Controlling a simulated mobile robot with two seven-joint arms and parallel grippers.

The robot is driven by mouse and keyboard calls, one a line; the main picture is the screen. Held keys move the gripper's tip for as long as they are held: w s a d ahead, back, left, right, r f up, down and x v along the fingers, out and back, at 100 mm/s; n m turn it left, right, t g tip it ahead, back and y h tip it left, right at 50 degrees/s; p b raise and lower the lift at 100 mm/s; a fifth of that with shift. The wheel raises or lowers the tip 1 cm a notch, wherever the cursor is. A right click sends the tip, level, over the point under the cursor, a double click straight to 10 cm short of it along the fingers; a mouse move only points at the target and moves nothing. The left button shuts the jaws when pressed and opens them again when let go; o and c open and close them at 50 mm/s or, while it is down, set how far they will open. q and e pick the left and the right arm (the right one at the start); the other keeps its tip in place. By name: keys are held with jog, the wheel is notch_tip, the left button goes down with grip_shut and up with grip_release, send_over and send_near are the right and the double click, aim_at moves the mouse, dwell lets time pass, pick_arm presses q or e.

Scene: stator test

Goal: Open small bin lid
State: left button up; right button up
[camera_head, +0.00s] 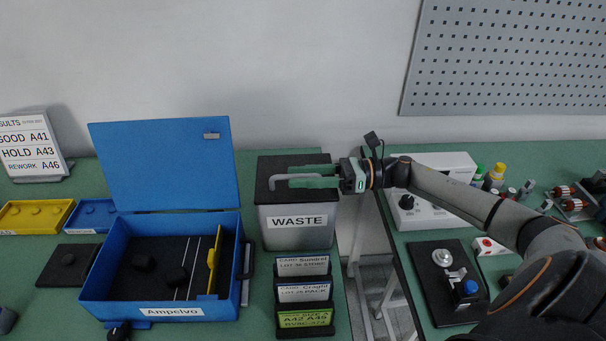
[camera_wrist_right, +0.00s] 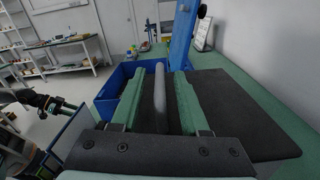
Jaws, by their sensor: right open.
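The small bin is a light grey box (camera_head: 284,240) labelled WASTE, with a flat dark lid (camera_head: 262,168). The lid looks shut in the head view. A grey bar handle (camera_head: 273,182) lies across the lid's top. My right gripper (camera_head: 292,176) is above the lid, coming in from the right, with its green fingers open. In the right wrist view the handle (camera_wrist_right: 160,95) lies between the two fingers (camera_wrist_right: 158,80), with a gap on each side. What looks like my left gripper (camera_wrist_right: 55,104) shows small at the left of the wrist view; its jaws are unclear.
An open blue case (camera_head: 230,285) stands left of the bin, its raised lid (camera_head: 165,165) behind. Card holders (camera_head: 304,292) stand in front of the bin. A gap separates this table from the right bench, which holds a white device (camera_head: 410,213) and a black fixture (camera_head: 430,262).

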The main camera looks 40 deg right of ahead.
grip_shut()
dwell(1.4)
